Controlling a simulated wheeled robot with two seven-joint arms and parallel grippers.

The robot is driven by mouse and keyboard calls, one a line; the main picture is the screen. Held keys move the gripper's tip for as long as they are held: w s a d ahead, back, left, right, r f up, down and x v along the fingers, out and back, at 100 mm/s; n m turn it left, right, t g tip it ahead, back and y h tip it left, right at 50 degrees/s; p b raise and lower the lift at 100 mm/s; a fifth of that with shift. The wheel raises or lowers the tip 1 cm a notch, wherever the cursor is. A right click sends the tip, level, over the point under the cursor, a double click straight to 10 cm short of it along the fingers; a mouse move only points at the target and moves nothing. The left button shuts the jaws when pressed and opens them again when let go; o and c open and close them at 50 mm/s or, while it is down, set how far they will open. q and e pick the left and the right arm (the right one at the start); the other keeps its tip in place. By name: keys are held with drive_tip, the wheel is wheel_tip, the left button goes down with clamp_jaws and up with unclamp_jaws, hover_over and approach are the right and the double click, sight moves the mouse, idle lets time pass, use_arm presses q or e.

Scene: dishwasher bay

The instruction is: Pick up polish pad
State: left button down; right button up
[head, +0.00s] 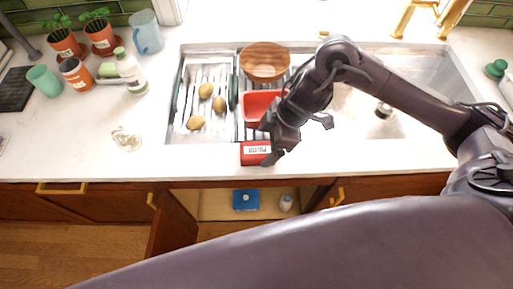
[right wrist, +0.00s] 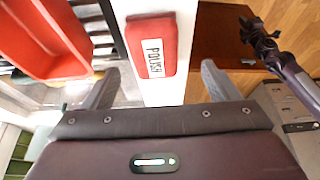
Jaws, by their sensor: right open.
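In the right wrist view the pad (right wrist: 165,32) lies ahead, between the lines of the two open fingers (right wrist: 160,70). The fingers hold nothing, and I cannot tell how far above the pad they are. A dark gripper at the upper right of the wrist view, seemingly my left one (right wrist: 262,40), is unclear in its opening.
A red bin (head: 260,106) and a wooden bowl (head: 265,61) stand at the sink behind the pad. Several potatoes (head: 196,123) lie on the rack to the left. A cabinet door (head: 172,228) stands open below. The counter left of the sink has free room.

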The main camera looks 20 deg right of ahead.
sight(257, 149)
drive_tip(key=x, duration=0.1)
drive_tip(key=p+x, duration=0.1)
drive_tip(key=x, duration=0.1)
drive_tip(key=shift+w+a+f, duration=0.15)
drive_tip(key=shift+w+f, duration=0.1)
drive_tip(key=shift+w, duration=0.1)
drive_tip(key=shift+x, duration=1.2)
drive_tip(key=shift+f, duration=0.15)
drive_tip(key=c, duration=1.1)
use_arm(q)
drive_tip(key=shift+s+a+r, duration=0.1)
drive_tip(key=shift+r, duration=0.55)
use_arm(e)
drive_tip(key=shift+o, duration=0.2)
use_arm(q)
drive_tip(key=shift+f, duration=0.1)
